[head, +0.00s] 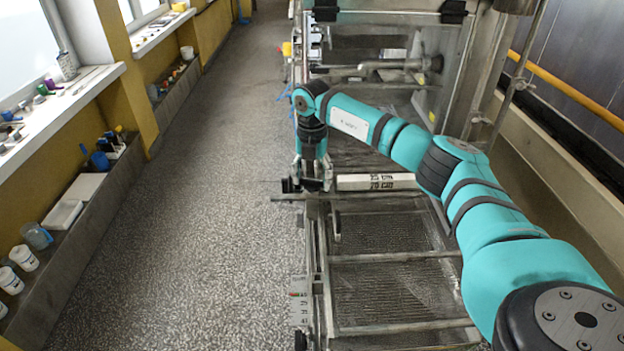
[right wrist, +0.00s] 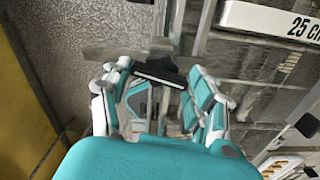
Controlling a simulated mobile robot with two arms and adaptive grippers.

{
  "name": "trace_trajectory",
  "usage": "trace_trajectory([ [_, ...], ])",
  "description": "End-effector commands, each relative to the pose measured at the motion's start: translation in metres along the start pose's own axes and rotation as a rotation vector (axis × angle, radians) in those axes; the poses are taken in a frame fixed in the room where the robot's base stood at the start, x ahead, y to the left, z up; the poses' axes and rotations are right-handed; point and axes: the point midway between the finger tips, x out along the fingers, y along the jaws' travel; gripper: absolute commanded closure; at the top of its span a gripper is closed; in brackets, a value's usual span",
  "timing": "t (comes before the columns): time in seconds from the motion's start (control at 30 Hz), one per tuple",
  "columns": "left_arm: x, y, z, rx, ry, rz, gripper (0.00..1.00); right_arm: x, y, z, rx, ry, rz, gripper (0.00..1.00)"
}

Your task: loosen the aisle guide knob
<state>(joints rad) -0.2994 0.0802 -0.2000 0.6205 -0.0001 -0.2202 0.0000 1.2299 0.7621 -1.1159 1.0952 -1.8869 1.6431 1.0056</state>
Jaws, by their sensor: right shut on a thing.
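My right gripper (head: 313,182) points down at the aisle-side edge of the machine frame, at the left end of a white lettered bar. In the right wrist view, its fingers (right wrist: 160,88) are closed around a black part, which I take to be the aisle guide knob (right wrist: 158,71). The fingers hide much of it. In the head view a small black piece (head: 288,185) shows just left of the fingertips, on the thin metal guide rod. I cannot tell how far the knob is turned. My left gripper is not in view.
The white bar (head: 376,182) lies across the machine beside the gripper. A wire mesh bed (head: 385,290) with metal cross rails is in front. The speckled aisle floor (head: 200,230) on the left is clear. Bottles and trays stand along the left wall ledge (head: 75,240).

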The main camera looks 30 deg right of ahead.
Motion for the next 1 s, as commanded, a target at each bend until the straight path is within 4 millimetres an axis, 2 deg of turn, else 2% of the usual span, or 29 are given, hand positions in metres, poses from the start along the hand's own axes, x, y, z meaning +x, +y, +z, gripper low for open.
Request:
trace_trajectory([
  [0.4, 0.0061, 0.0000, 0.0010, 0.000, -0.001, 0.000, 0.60, 0.0000, 0.0001, -0.0002, -0.185, 0.001, 0.001, 0.72],
  [0.93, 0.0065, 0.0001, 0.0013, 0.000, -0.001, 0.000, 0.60, 0.0000, -0.0001, -0.0003, -0.207, 0.001, 0.000, 0.72],
  [0.97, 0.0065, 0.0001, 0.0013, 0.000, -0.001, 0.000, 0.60, 0.0000, -0.0001, -0.0003, -0.207, 0.001, 0.000, 0.39],
  [1.0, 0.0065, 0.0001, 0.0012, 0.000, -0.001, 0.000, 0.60, 0.0000, -0.0001, -0.0003, -0.206, 0.001, 0.000, 0.34],
])
